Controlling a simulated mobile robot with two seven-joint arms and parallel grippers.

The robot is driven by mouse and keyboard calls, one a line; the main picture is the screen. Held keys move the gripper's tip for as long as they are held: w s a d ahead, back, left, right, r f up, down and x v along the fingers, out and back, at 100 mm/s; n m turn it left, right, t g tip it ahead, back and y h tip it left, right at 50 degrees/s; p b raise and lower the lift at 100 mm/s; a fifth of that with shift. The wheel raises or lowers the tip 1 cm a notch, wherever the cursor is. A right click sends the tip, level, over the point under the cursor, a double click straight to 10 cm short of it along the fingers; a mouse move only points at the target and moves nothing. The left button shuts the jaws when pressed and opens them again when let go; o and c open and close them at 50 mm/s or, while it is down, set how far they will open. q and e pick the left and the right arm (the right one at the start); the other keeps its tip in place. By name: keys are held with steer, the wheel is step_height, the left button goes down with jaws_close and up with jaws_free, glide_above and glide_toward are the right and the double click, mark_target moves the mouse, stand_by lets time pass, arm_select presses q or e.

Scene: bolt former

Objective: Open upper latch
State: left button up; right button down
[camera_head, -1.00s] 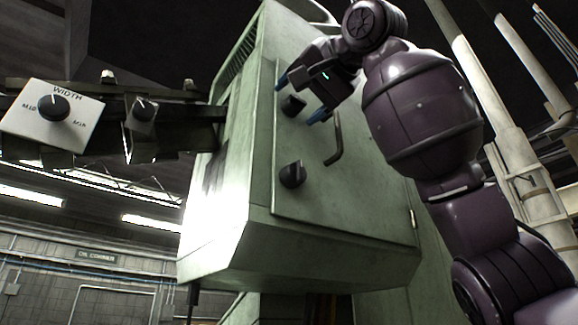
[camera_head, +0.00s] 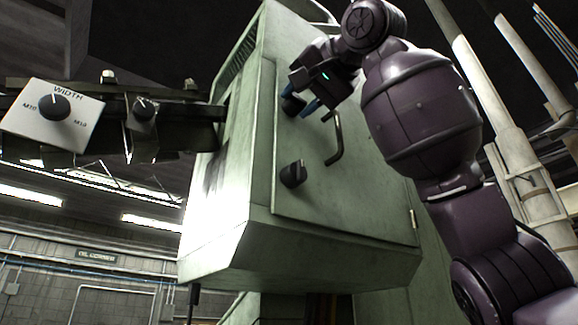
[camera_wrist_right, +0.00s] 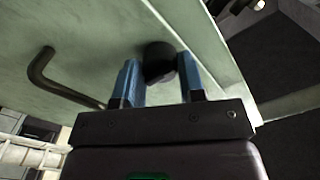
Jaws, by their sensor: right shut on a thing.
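The upper latch (camera_head: 292,105) is a black knob near the top left edge of the green cabinet door (camera_head: 345,215). My right gripper (camera_head: 300,104) is at this latch, its blue fingers shut on it. In the right wrist view the dark latch (camera_wrist_right: 159,62) sits between the two blue fingertips of my right gripper (camera_wrist_right: 160,72), against the pale green door. The lower latch (camera_head: 293,174) is a matching black knob further down the same door edge. My left gripper is not in view.
A bent dark handle (camera_head: 335,140) sticks out of the door right of the latches; it also shows in the wrist view (camera_wrist_right: 62,88). A panel with a "WIDTH" dial (camera_head: 52,112) is at the left. Pale pipes (camera_head: 500,125) stand at the right.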

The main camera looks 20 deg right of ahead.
steer(key=m+b, duration=0.2)
steer(key=shift+f+m, duration=0.15)
steer(key=shift+m, duration=0.15)
steer(key=shift+m+b, duration=0.4)
steer(key=shift+m, duration=0.5)
steer(key=m+b, duration=0.2)
steer(key=m, duration=0.2)
steer(key=shift+m, duration=1.2)
steer(key=c, duration=0.5)
jaws_free()
